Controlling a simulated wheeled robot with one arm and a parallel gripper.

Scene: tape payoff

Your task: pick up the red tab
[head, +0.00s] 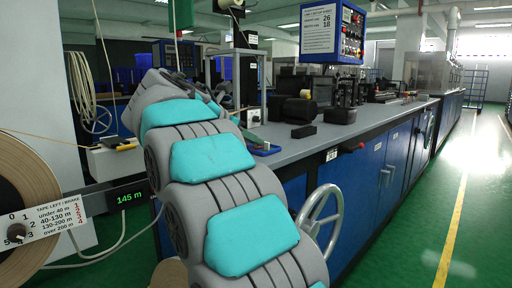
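I cannot make out the red tab for certain. A small blue tray or pad (264,151) lies on the near left end of the grey bench, with a tiny reddish mark on it that is too small to identify. My arm, grey with teal pads, rises across the middle of the picture and bends away toward the bench. My gripper is not visible; the arm's own links cover the area beyond the bend.
The long grey bench (378,119) with blue cabinets carries black machine parts (298,110). A handwheel (321,215) stands at its front. A tape reel (28,208) and a 145 m display (129,198) are at left. The green floor (402,238) at right is clear.

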